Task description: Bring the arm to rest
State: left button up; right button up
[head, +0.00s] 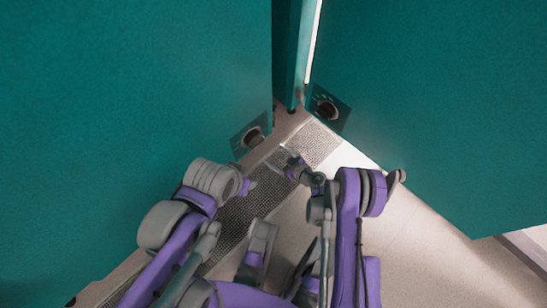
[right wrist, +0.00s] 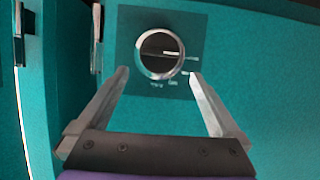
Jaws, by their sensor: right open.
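My right gripper (head: 285,154) is open and empty, low in front of the corner where two teal chamber fronts meet. In the right wrist view its two straight grey fingers (right wrist: 159,78) stand wide apart. A round dial with a silver rim (right wrist: 160,52) shows beyond the fingertips, and I see a gap between them and it. It appears to be the dial on the right chamber (head: 327,109). My left arm (head: 205,192) is folded at the lower left. Its gripper (head: 251,185) shows only as a small part, and its fingers are unclear.
The left chamber (head: 130,90) has a similar dial (head: 253,137). The right chamber (head: 430,100) rises close by. A dark narrow gap with a pale edge (head: 313,45) lies between them. A grey grated strip (head: 312,146) runs along the base. Pale floor (head: 420,255) is open at lower right.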

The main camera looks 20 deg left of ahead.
pick_arm(q)
jog(key=shift+s+d, duration=0.25)
jog(key=shift+s, duration=0.05)
pick_arm(e)
jog(key=shift+s+d+r, duration=0.15)
jog(key=shift+s+d, duration=0.05)
jog(key=shift+d, duration=0.15)
